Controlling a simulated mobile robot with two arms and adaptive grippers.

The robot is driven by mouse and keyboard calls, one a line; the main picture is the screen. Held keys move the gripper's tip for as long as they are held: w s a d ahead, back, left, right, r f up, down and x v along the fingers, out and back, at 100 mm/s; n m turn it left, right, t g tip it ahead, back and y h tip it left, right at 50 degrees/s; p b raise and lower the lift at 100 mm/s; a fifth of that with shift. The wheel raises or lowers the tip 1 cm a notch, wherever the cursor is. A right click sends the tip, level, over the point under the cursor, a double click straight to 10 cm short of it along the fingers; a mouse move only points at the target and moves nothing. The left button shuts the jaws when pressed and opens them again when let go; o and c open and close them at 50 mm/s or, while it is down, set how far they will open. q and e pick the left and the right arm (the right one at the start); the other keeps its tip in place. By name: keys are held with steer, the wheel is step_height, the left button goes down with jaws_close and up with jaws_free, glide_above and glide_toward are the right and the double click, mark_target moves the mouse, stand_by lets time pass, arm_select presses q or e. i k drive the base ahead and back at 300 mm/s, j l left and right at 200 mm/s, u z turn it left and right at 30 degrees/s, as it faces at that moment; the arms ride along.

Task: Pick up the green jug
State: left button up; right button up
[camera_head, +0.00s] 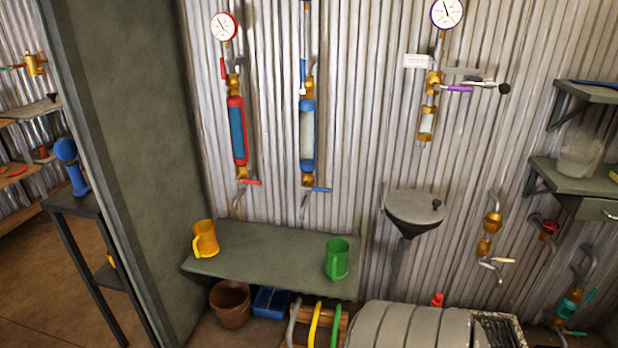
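The green jug (336,260) stands upright on the right part of a grey-green shelf (270,250) against the corrugated wall. Its handle shows on the front side, towards me. It stands apart from the yellow jug (206,239), which is at the left end of the same shelf. Nothing covers the green jug. Neither of my grippers shows in the head view.
Pipes with a red-rimmed gauge (224,27) hang above the shelf. A funnel basin (414,210) is right of it. Below are a clay pot (230,304), a blue box (271,301) and a grey ribbed drum (408,326). A partition (125,130) stands at left. The shelf's middle is clear.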

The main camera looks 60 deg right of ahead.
mark_target(337, 256)
steer(key=z, duration=1.7)
